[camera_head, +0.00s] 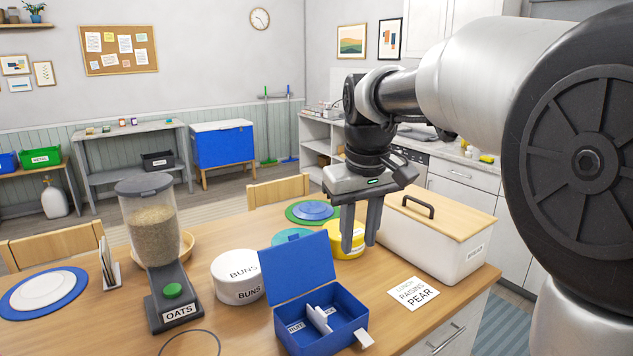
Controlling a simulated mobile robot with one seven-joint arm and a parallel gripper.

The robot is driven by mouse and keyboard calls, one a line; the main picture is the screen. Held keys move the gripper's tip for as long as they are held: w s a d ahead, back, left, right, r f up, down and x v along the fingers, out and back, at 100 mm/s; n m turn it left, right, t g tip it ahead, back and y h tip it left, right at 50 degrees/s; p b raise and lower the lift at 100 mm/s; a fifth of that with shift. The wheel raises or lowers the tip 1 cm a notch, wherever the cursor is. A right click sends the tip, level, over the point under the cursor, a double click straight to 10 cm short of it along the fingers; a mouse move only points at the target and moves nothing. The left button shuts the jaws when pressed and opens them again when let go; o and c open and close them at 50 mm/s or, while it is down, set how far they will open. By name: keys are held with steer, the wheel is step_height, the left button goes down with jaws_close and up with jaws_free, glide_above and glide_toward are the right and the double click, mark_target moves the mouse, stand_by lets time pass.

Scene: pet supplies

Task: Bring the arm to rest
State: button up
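My gripper (361,228) hangs over the wooden table (226,318), fingers pointing down and apart, with nothing seen between them. It is in front of a yellow container (332,244) and left of a white bin with a wooden lid (440,246). My arm reaches in from the right side of the picture. Whether the fingertips touch anything below cannot be told.
An open blue box (300,270) with compartments stands at the table's front. An oats dispenser (155,235), a white buns tin (238,277) and a note card (413,292) stand or lie around it. Chairs (278,190) line the far side.

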steer(key=s+d+f+m+t, duration=0.1)
steer(key=s+d+m, duration=0.1)
steer(key=s, duration=0.9)
steer(key=s+d+f+m+t+p, duration=0.1)
steer(key=s+d, duration=0.3)
steer(key=s, duration=0.7)
steer(key=shift+d+f+m+t, duration=0.15)
steer(key=shift+f+m+t, duration=0.45)
steer(key=shift+f, duration=0.05)
